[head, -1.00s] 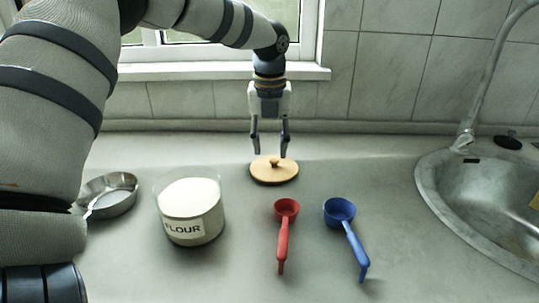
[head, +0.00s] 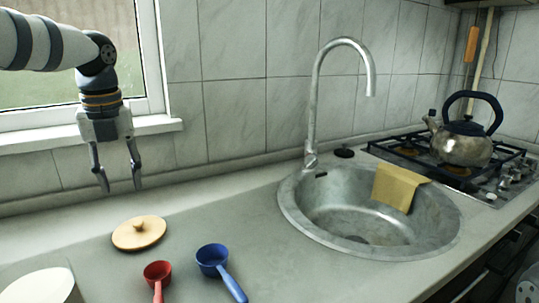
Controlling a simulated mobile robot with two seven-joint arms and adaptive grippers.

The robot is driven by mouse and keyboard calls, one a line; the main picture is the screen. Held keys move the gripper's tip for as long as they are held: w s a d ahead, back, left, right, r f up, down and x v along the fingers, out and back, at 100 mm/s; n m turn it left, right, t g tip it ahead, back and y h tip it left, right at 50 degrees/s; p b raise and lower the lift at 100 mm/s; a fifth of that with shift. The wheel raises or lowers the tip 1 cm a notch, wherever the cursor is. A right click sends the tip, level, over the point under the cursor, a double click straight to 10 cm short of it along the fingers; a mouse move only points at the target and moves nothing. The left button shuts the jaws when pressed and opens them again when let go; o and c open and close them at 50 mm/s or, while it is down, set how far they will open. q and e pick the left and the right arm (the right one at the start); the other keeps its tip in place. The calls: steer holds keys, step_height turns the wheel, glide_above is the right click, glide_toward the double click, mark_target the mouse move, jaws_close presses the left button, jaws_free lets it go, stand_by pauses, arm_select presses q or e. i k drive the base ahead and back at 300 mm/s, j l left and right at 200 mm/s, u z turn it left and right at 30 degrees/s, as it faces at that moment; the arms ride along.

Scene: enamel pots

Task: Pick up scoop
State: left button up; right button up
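A red scoop (head: 157,272) lies on the grey counter at the bottom left of the head view, its handle cut off by the lower edge. A blue scoop (head: 212,259) lies just right of it, with its handle pointing down and right. My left gripper (head: 119,186) hangs pointing down, above and behind a round wooden lid (head: 139,232). Its two fingers are apart with nothing between them. It is apart from both scoops.
A flour container (head: 42,287) is partly cut off at the lower left. A round metal sink (head: 370,215) with a tall tap (head: 316,110) and yellow cloth (head: 398,187) is right of the scoops. A kettle (head: 464,147) stands on the stove at far right.

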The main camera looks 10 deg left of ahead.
mark_target(211, 258)
steer(key=k+l, duration=0.55)
steer(key=l, duration=0.15)
steer(key=k+l, duration=0.55)
steer(key=l, duration=0.15)
